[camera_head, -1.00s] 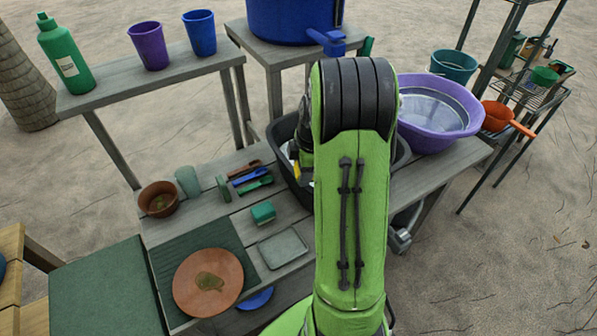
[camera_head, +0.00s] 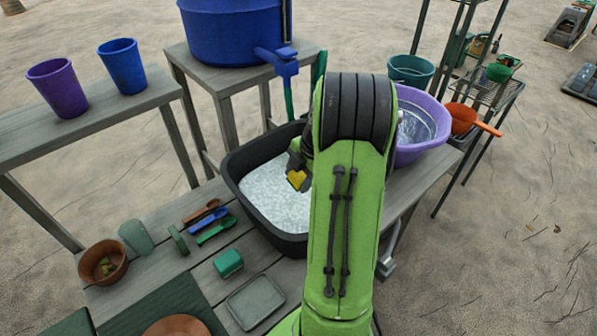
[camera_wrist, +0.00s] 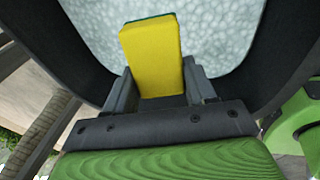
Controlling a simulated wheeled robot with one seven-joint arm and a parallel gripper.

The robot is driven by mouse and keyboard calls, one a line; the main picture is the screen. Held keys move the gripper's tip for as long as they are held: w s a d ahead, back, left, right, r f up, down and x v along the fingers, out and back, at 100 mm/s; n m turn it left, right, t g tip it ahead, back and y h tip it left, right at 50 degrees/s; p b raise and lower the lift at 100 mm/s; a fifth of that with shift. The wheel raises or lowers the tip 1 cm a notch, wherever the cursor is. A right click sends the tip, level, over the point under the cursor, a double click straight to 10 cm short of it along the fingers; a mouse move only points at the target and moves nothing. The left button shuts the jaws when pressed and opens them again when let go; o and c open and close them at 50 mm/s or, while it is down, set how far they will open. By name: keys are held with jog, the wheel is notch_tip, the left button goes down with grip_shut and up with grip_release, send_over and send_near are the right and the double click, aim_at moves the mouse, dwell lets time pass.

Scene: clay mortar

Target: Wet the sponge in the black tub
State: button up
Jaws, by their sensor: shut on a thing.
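The black tub (camera_head: 236,178) stands on the grey wooden table, filled with white, foamy-looking water (camera_head: 268,190). My gripper (camera_wrist: 160,88) is shut on the yellow sponge (camera_wrist: 152,52), which has a thin green layer at its far edge. In the head view the sponge (camera_head: 297,179) shows small at the end of my arm, over the tub. The wrist view shows the sponge between both fingers with the water behind it and the tub walls on either side. I cannot tell whether the sponge touches the water. My arm hides the tub's right part.
A purple basin (camera_head: 408,154) stands right of the tub, partly behind my arm. A blue barrel with a tap (camera_head: 275,62) is behind it. Small tools (camera_head: 210,219), a green block (camera_head: 228,263) and a brown bowl (camera_head: 103,262) lie left and in front.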

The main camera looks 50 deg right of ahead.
notch_tip(320, 180, down, 11)
jog(key=b, duration=0.7)
jog(key=shift+a+f, duration=0.1)
jog(key=shift+f, duration=0.1)
notch_tip(320, 180, up, 17)
jog(key=p, duration=1.1)
jog(key=shift+p, duration=0.3)
jog(key=shift+f, duration=0.1)
